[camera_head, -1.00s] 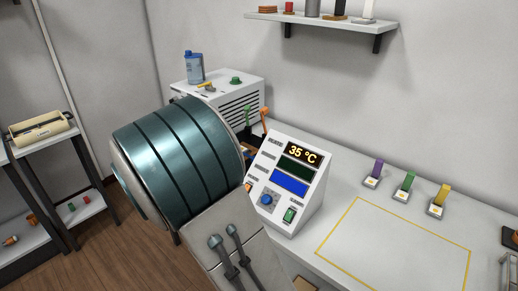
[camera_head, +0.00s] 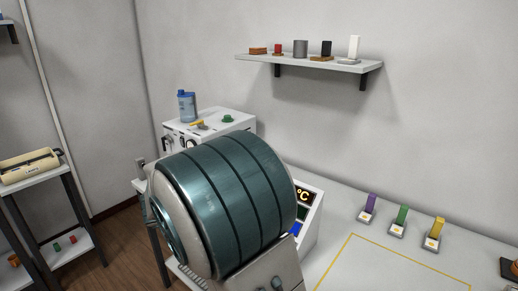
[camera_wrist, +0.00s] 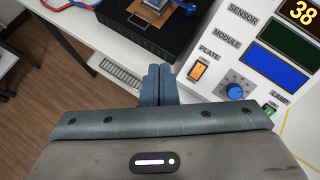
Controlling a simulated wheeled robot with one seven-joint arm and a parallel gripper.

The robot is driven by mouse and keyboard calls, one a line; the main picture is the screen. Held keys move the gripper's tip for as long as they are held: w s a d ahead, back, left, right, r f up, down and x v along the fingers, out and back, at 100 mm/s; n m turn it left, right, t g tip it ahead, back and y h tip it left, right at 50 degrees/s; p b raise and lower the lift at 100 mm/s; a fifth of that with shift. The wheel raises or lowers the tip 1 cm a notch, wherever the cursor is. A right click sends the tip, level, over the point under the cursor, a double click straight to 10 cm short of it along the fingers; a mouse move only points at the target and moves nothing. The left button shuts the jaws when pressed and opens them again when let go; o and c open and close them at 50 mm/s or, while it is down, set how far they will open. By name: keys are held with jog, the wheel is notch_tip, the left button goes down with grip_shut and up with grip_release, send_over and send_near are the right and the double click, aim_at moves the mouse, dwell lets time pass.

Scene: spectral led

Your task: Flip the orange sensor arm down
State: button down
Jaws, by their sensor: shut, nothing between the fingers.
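The orange sensor arm is not visible in either current view; my large teal arm link blocks the area behind the control box in the head view. In the wrist view my gripper (camera_wrist: 157,72) is shut and empty, its fingers together near the edge of a black base (camera_wrist: 132,45). A metal block on a brown plate (camera_wrist: 150,22) sits on that base, partly cut off by the frame's top. The white control box (camera_wrist: 235,65) stands to the right of the fingers, apart from them. It also shows partly in the head view (camera_head: 312,222).
An orange plate switch (camera_wrist: 199,70) and blue knob (camera_wrist: 234,91) are close right of the fingers. Red and blue cables (camera_wrist: 75,5) lie upper left. Purple (camera_head: 370,203), green (camera_head: 402,214) and yellow (camera_head: 436,229) pieces stand on the bench near a bare outlined area (camera_head: 385,268).

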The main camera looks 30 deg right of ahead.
jog(key=s+a+r+n+t+y, duration=0.1)
jog(key=s+a+r+n+y, duration=0.3)
jog(key=n, duration=0.8)
jog(key=s+a+r+n+t+y, duration=0.15)
jog(key=s+a+n+y, duration=0.35)
jog(key=n, duration=0.8)
jog(key=s+d+f+n+g+h, duration=0.1)
jog(key=s+d+f+n+g, duration=0.1)
jog(key=s+n, duration=0.6)
jog(key=s+d+f+n+g+h, duration=0.1)
jog(key=s+d+f+n+g, duration=0.2)
jog(key=s+d+n+g, duration=0.2)
jog(key=s+n, duration=0.3)
jog(key=s, duration=0.3)
jog(key=shift+s+d+f+g, duration=0.15)
jog(key=shift+d+f+g, duration=0.1)
jog(key=shift+g, duration=0.1)
jog(key=shift+a+n, duration=0.15)
jog(key=shift+n, duration=0.15)
